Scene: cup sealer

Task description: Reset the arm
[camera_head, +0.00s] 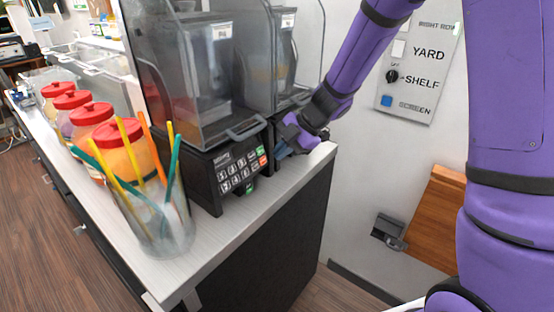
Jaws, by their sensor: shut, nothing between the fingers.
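My purple arm reaches in from the upper right and bends down to the counter's far right corner. My gripper (281,151) is at the right side of the black machine's keypad front, close to its edge. I cannot tell whether it touches the machine. Its fingers are small and partly hidden, and they look shut with nothing held. The machine (225,150) has a black base with a keypad and clear hoppers above.
A clear cup of colored straws (160,225) stands at the counter's (215,240) front corner. Several red-lidded jars (125,148) line the left. A wall panel (420,65) with a knob hangs behind my arm. A wooden board (437,215) is on the right wall.

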